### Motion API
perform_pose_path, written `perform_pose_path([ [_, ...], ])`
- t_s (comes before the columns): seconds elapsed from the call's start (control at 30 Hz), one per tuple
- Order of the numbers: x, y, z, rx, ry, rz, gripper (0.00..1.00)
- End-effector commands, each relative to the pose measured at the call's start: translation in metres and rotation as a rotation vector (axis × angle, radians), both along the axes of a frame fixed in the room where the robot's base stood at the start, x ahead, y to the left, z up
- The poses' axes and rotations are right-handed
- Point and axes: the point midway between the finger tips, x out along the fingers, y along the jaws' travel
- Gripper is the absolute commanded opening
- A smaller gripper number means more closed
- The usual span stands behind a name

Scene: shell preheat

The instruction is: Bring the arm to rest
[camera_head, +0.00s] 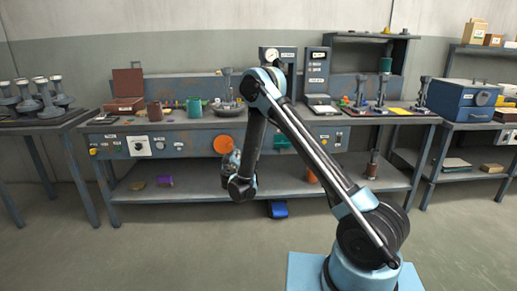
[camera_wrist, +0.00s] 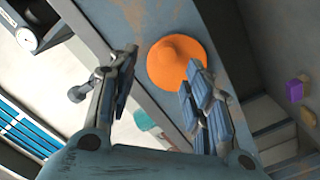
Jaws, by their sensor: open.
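My arm rises from its base at the lower right of the head view, bends at a high elbow and hangs down in front of the workbench (camera_head: 200,122). My gripper (camera_head: 232,160) is at the left end of the arm, near the bench's front face. In the wrist view my gripper (camera_wrist: 160,95) shows two fingers spread apart with nothing between them. An orange round knob (camera_wrist: 177,62) on the bench front lies beyond the fingers; it also shows in the head view (camera_head: 223,145), close to the gripper. I cannot tell whether the gripper touches it.
A purple block (camera_head: 165,181) lies on the lower shelf. The floor before the bench is mostly clear.

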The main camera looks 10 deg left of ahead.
Motion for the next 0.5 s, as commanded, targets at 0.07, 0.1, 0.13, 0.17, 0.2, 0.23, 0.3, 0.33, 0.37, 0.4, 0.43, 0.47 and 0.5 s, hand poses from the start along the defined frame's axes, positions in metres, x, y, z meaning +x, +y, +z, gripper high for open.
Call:
perform_pose_path([
  [0.07,0.008,-0.017,0.014,0.005,0.018,-0.032,0.46],
  [0.1,0.012,-0.027,0.021,0.007,0.03,-0.051,0.46],
  [0.13,0.016,-0.036,0.028,0.009,0.04,-0.065,0.46],
  [0.17,0.019,-0.044,0.034,0.011,0.051,-0.081,0.46],
  [0.2,0.023,-0.057,0.042,0.015,0.067,-0.103,0.46],
  [0.23,0.026,-0.066,0.048,0.016,0.078,-0.119,0.46],
  [0.3,0.031,-0.087,0.061,0.022,0.105,-0.154,0.46],
  [0.33,0.033,-0.097,0.067,0.023,0.117,-0.17,0.46],
  [0.37,0.034,-0.106,0.072,0.026,0.128,-0.185,0.46],
  [0.4,0.035,-0.118,0.079,0.029,0.145,-0.204,0.46],
  [0.43,0.036,-0.128,0.084,0.031,0.156,-0.22,0.46],
  [0.47,0.037,-0.137,0.089,0.033,0.169,-0.235,0.46],
  [0.5,0.037,-0.149,0.096,0.036,0.184,-0.254,0.46],
])
